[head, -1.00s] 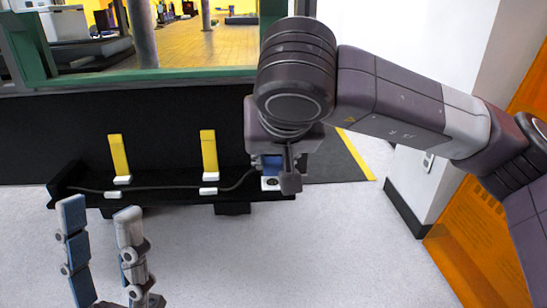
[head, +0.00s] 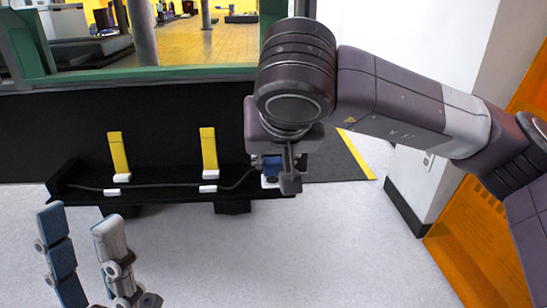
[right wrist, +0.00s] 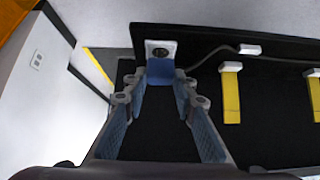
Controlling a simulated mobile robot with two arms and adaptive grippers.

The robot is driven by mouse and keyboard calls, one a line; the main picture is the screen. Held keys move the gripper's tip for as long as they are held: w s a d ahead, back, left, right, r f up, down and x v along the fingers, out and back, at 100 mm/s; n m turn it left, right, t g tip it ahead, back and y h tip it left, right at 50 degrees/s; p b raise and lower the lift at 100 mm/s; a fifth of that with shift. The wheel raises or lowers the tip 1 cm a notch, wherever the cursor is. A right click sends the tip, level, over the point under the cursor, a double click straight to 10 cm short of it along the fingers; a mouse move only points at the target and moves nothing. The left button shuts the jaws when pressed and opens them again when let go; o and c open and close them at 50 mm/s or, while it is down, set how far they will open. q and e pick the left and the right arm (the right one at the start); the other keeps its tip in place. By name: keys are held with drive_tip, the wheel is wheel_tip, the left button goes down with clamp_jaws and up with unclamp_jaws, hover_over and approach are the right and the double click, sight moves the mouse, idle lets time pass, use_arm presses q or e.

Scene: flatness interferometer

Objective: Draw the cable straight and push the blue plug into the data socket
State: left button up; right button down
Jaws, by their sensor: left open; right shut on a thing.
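My right gripper (right wrist: 158,88) is shut on the blue plug (right wrist: 160,72), which sits between its fingertips in the right wrist view. In the head view the blue plug (head: 271,163) is partly hidden by my right gripper (head: 280,168). A white block with a dark round face (right wrist: 160,49), perhaps the data socket, is right beside the plug; I cannot tell whether they are joined. The dark cable (head: 150,186) runs left from the plug's area along the black shelf, past two white clips, with a bend near the plug. My left gripper (head: 78,219) is open and empty, in front of the shelf.
Two yellow tabs (head: 116,154) (head: 208,150) stand over white clips (head: 117,178) (head: 208,189) on the black shelf (head: 165,197). A dark panel rises behind it under a green-framed window. An orange panel stands at the right. The floor in front is clear.

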drive_tip(key=shift+f, duration=0.1)
idle(0.3)
drive_tip(key=shift+f+b, duration=0.7)
drive_tip(key=shift+f, duration=0.1)
idle(1.7)
drive_tip(key=c, duration=1.5)
unclamp_jaws()
